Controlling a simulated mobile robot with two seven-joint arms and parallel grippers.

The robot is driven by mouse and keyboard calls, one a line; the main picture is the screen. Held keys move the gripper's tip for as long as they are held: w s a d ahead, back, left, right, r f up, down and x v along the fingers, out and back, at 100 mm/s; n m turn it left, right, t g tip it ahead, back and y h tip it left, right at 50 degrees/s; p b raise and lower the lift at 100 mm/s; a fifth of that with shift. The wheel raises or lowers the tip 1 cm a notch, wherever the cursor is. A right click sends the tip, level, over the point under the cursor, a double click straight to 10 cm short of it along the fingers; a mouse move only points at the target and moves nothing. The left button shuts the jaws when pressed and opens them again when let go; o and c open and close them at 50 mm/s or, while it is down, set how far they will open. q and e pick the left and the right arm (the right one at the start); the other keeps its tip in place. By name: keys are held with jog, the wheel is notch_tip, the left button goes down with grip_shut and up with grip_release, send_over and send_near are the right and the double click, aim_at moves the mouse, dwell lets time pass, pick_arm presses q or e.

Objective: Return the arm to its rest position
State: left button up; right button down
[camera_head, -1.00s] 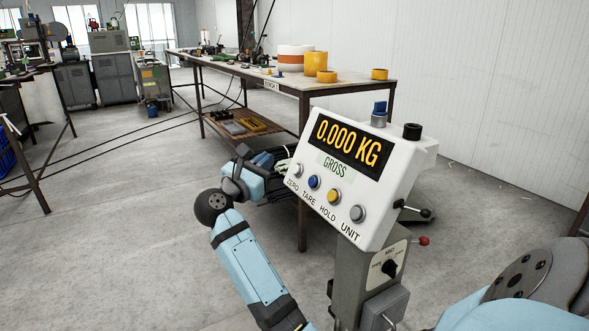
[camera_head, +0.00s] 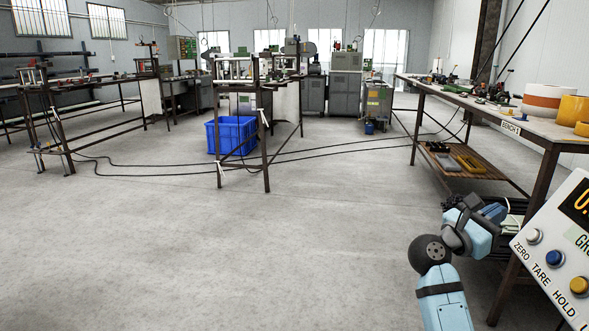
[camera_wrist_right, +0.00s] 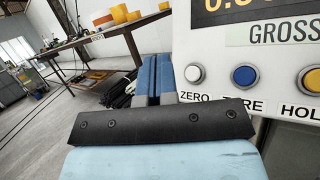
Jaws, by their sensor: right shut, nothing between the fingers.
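My right arm (camera_head: 445,300) is light blue with dark joints and comes up from the bottom right of the head view. My right gripper (camera_head: 492,213) is beside the left edge of the white scale display (camera_head: 555,262), partly hidden there. In the right wrist view its two blue fingers (camera_wrist_right: 155,77) are together with nothing between them. The display panel (camera_wrist_right: 212,60) stands just right of the fingers there, with its white ZERO button (camera_wrist_right: 193,73) and blue TARE button (camera_wrist_right: 244,76). Whether the fingers touch the panel is unclear. My left gripper is not in view.
Bench (camera_head: 545,128) stands behind my right gripper, with tape rolls (camera_head: 545,100) on top and a lower shelf (camera_head: 470,160). A blue crate (camera_head: 231,134) sits under a table further back. Cables cross the floor. The concrete floor (camera_head: 220,250) at front left is clear.

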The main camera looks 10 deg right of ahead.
jog(key=s+a+r+n+t+y+p, duration=0.15)
jog(key=s+a+n+t+y, duration=0.4)
jog(key=a+n+t, duration=0.8)
jog(key=s+a+n+t+y+p, duration=0.25)
jog(key=a+n+t+y, duration=0.55)
jog(key=n, duration=1.1)
jog(key=s+a+f+n+g+y+p, duration=0.2)
jog(key=s+a+f+n+g+y, duration=0.2)
jog(key=s+a+n+y, duration=0.45)
jog(key=s+a+f+n+g+y+p, duration=0.4)
jog(key=n+y, duration=0.5)
jog(key=n, duration=0.7)
pick_arm(q)
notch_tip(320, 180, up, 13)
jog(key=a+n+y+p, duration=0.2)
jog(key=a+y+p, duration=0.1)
jog(key=p, duration=1.4)
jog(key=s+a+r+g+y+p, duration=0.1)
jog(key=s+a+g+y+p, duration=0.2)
jog(key=p, duration=1.5)
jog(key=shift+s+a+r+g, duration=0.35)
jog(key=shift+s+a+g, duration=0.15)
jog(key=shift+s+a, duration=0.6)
pick_arm(e)
jog(key=s+d+r+g+h, duration=0.4)
jog(key=d+r+g+h, duration=0.2)
jog(key=d, duration=0.2)
jog(key=shift+s+r+m, duration=0.15)
jog(key=shift+r+m, duration=0.1)
jog(key=shift+m, duration=0.15)
